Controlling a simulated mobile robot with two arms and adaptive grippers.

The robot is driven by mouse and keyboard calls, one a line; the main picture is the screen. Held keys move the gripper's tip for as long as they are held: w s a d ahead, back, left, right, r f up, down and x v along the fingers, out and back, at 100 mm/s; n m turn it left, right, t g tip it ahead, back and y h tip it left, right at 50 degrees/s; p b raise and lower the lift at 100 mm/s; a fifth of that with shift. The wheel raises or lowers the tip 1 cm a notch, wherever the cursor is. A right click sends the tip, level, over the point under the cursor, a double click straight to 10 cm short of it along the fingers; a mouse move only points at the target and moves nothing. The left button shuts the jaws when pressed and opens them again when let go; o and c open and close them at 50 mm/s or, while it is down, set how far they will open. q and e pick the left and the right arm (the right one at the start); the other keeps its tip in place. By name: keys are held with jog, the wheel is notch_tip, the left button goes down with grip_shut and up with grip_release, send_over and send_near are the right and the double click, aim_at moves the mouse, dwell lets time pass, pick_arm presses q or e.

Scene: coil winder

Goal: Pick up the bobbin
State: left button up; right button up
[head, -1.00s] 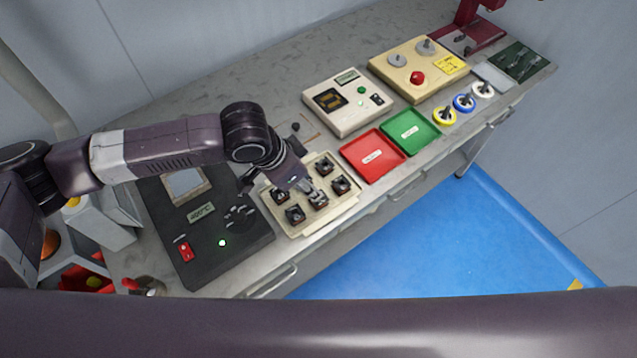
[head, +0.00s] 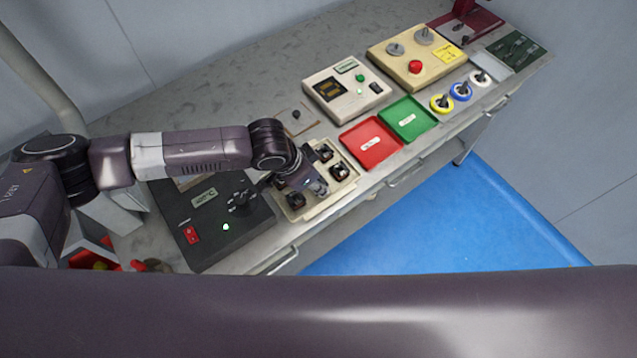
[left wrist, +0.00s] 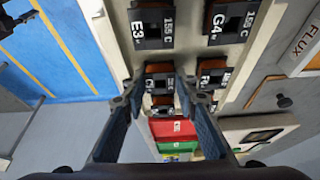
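Several black bobbins with copper-brown windings stand in a cream tray (head: 351,183) near the bench's front edge. My left gripper (head: 320,190) is low over the tray's middle and hides the bobbin there in the head view. In the left wrist view the gripper (left wrist: 162,92) is open, with one finger on each side of a labelled bobbin (left wrist: 160,79). I cannot tell whether the fingers touch it. Other bobbins, marked E3 (left wrist: 152,28) and G4 (left wrist: 231,22), stand close by.
A black device with a red switch (head: 191,235) lies left of the tray. A red tray (head: 371,145) and a green tray (head: 409,119) lie to its right. A cream meter box (head: 345,95) stands behind them. Yellow, blue and white spools (head: 461,92) stand farther right.

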pick_arm(q)
jog(key=c, duration=0.3)
jog(key=shift+r, duration=0.4)
notch_tip(320, 180, up, 19)
jog(key=b, duration=0.3)
jog(key=shift+r, duration=0.15)
pick_arm(e)
jog(key=shift+s+f, duration=0.2)
jog(key=shift+f, duration=1.3)
